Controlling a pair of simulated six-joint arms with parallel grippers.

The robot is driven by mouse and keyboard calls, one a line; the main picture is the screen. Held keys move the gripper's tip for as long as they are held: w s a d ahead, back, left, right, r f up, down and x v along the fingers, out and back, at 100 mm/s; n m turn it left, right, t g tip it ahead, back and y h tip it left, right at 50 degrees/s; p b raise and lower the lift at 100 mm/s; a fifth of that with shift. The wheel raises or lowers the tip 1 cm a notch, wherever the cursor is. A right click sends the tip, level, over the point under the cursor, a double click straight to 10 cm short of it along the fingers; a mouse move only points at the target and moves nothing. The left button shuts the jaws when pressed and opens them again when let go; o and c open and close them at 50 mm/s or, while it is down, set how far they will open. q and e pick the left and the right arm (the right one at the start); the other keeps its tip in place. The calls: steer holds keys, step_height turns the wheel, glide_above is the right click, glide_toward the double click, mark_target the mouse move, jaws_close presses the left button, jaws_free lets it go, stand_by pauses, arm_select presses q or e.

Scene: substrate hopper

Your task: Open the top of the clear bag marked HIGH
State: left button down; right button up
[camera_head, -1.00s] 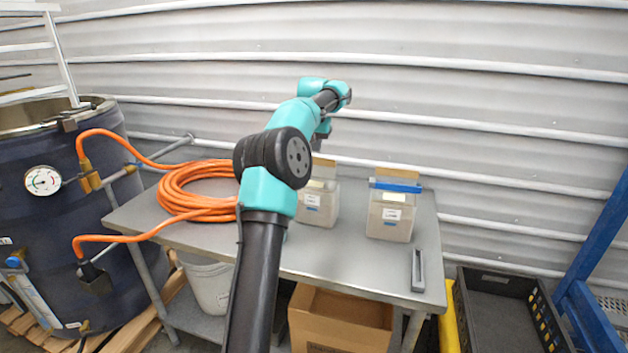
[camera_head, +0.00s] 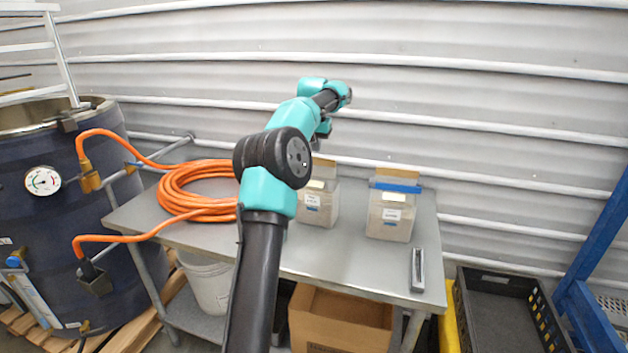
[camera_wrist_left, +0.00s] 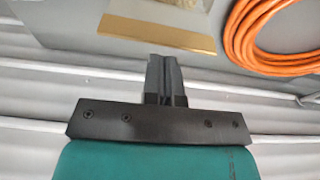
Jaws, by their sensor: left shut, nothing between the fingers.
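Two clear bags of pale material stand upright on the grey table. The left bag (camera_head: 318,207) has a tan strip along its top and no blue clip that I can see. The right bag (camera_head: 391,214) has a blue clip (camera_head: 396,187) across its top, with a tan strip above it. Both carry white labels too small to read. My left gripper (camera_wrist_left: 163,62) is shut and empty. In the wrist view its fingertips point at the tan strip (camera_wrist_left: 155,33) of a bag, apparently the left one. Whether they touch it I cannot tell. My right gripper is out of view.
A coiled orange hose (camera_head: 195,192) lies on the table (camera_head: 350,265), left of the bags. A small grey bar (camera_head: 417,270) lies at the front right. A dark tank (camera_head: 60,220) stands at the left, a black crate (camera_head: 505,310) at the lower right. Corrugated wall rises behind.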

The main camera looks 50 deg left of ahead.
arm_select(q)
steer(key=shift+f, duration=1.15)
stand_by(1.1)
steer(key=shift+r, duration=0.25)
steer(key=shift+w, duration=0.1)
stand_by(0.5)
steer(key=shift+w+a, duration=0.35)
steer(key=shift+w, duration=0.25)
steer(key=shift+w+a, duration=0.3)
steer(key=shift+w, duration=0.25)
steer(key=shift+f, duration=0.65)
steer(key=shift+s+d, duration=0.1)
steer(key=shift+s, duration=0.1)
